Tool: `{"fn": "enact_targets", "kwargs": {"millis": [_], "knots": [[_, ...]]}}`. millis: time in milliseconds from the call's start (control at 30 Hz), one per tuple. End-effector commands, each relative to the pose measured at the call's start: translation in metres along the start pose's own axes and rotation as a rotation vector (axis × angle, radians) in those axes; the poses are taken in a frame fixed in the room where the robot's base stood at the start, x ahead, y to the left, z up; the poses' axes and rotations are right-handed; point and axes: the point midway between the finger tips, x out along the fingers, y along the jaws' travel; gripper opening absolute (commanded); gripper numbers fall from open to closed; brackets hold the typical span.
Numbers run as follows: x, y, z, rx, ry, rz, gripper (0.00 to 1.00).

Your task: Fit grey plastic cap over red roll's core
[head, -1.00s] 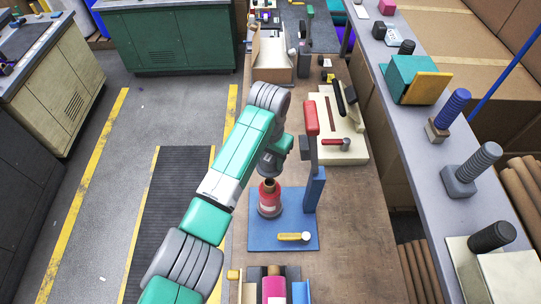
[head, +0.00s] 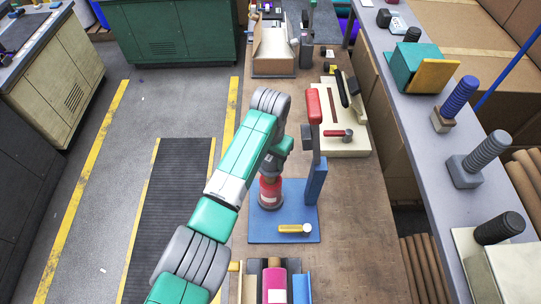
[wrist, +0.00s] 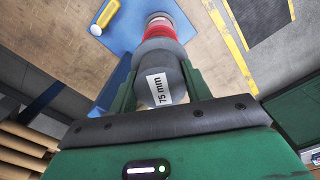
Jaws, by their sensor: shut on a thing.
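The red roll (head: 270,192) stands upright on a blue board (head: 257,232) on the bench. It also shows beyond my fingers in the wrist view (wrist: 160,36). My gripper (head: 270,173) is right above the roll. In the wrist view, my gripper's green fingers (wrist: 160,78) are shut on the grey plastic cap (wrist: 178,82), which carries a white "75 mm" label. The cap is in line with the roll and hides its core. I cannot tell whether the cap touches or sits on the core.
A blue upright (head: 315,182) with a red-handled lever (head: 314,106) stands close on the right. A pink roll (head: 274,284) is at the near end.

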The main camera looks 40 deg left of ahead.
Motion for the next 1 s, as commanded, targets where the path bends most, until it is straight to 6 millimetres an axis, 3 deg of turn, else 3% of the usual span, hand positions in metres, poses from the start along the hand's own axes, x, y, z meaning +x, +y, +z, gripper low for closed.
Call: {"fn": "enact_targets", "kwargs": {"millis": [467, 1000], "knots": [[0.001, 0.000, 0.000, 0.000, 0.000, 0.000, 0.19], [0.026, 0.000, 0.000, 0.001, -0.001, 0.000, 0.19]]}}
